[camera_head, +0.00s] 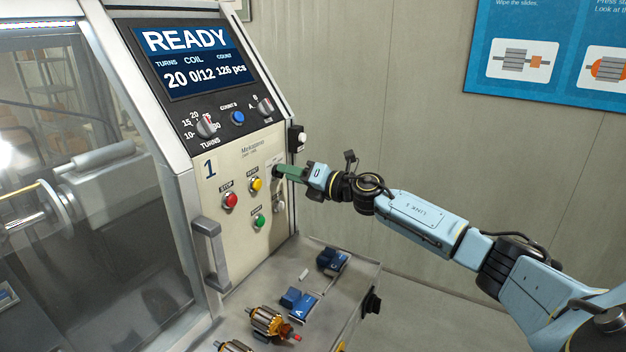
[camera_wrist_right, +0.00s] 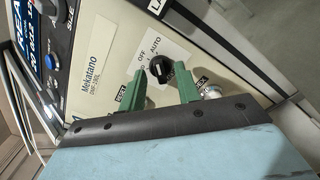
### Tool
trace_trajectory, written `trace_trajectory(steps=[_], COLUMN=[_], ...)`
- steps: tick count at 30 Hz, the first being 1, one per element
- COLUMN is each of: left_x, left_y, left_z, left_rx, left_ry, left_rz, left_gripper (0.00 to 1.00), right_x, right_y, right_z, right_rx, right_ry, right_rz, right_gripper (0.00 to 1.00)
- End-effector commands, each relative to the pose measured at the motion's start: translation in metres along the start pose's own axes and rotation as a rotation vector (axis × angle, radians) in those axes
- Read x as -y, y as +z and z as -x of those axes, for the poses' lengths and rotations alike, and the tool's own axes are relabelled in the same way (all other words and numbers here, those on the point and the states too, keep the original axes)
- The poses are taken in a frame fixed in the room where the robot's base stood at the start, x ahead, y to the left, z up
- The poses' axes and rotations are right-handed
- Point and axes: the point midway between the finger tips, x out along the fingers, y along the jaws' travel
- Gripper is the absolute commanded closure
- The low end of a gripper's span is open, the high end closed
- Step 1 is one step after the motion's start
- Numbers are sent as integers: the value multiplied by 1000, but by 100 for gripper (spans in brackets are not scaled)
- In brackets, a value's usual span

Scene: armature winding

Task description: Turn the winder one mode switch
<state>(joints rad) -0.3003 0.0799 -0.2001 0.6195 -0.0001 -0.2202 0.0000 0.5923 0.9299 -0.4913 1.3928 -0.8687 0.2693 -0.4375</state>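Winder one is the beige machine panel (camera_head: 238,185) marked with a large 1, and its screen reads READY. Its mode switch is a black knob (camera_wrist_right: 159,70) on a white label with OFF and AUTO in the right wrist view. I cannot tell for sure which word it points at. My right gripper (camera_head: 281,171) reaches the panel from the right, and its green fingers hide most of the switch in the head view. In the right wrist view the right gripper (camera_wrist_right: 163,76) is open, one finger on each side of the knob, with gaps visible. My left gripper is out of view.
Red stop (camera_head: 230,200), yellow (camera_head: 256,184) and green (camera_head: 260,220) buttons sit left of and below my right gripper. A black-and-white fixture (camera_head: 298,139) juts out just above it. A shelf below holds an armature (camera_head: 268,321) and blue blocks (camera_head: 299,303). Space to the right is open.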

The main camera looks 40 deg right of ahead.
Motion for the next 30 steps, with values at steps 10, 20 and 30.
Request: trace_trajectory(steps=[10,20,30], left_x=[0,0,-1], left_y=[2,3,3], left_z=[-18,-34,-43], left_rx=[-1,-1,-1], left_ry=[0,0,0], left_rz=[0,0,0], left_gripper=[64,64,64], right_x=[4,3,2], right_y=[-3,-3,-1], right_z=[55,94,120], right_rx=[-4,-2,-1], right_ry=[-4,-4,-2], right_rz=[2,0,-1], right_gripper=[67,67,67])
